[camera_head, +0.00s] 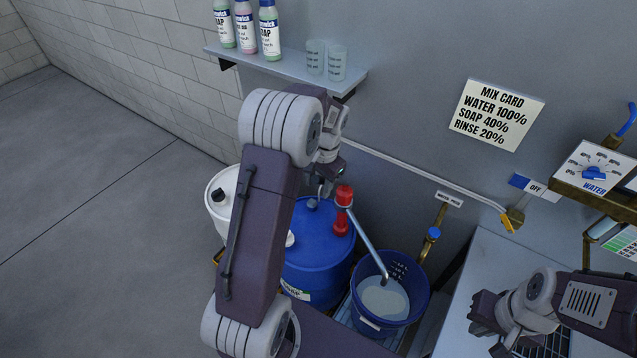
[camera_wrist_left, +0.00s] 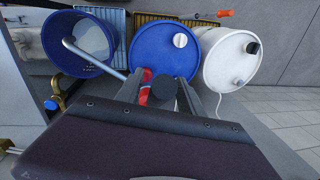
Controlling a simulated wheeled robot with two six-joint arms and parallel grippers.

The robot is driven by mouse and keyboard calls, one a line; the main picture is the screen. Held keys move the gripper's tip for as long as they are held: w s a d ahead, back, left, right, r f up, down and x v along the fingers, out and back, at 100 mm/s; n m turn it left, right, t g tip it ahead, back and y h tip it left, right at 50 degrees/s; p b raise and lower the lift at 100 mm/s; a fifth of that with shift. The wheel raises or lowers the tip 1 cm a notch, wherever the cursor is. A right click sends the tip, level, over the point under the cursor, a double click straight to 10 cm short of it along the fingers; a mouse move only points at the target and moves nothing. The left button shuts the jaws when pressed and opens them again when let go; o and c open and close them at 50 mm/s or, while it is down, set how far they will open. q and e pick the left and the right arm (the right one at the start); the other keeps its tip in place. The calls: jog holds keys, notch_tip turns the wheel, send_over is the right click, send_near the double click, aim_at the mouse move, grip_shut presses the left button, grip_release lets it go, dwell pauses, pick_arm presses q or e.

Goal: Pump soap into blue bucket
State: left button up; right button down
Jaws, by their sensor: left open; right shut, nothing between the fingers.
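The blue bucket (camera_head: 412,318) stands on a grating and holds pale liquid. The blue drum (camera_head: 318,262) stands left of it. The red pump (camera_head: 342,222) rises from the drum top, and its grey spout tube (camera_head: 368,246) slants down into the bucket. My left gripper (camera_head: 322,188) is open above the drum, close beside the pump. In the left wrist view a dark round knob (camera_wrist_left: 164,87) lies between its fingers, with the red pump (camera_wrist_left: 146,77) beside it; contact cannot be told. My right gripper (camera_head: 486,332) is shut and empty over the sink area at right.
A white drum (camera_head: 221,204) stands left of the blue drum. A shelf (camera_head: 290,70) holds soap bottles (camera_head: 244,24) and cups. A mix card (camera_head: 497,114) reads water 100%, soap 40%, rinse 20%. A water dial (camera_head: 594,173) is at right. The floor at left is clear.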

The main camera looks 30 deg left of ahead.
pick_arm(q)
jog(key=shift+a+f, duration=0.1)
jog(key=shift+f, duration=0.3)
jog(key=shift+s+r, duration=0.1)
jog(key=shift+s, duration=0.15)
grip_shut()
jog(key=shift+w, duration=0.1)
dwell(0.8)
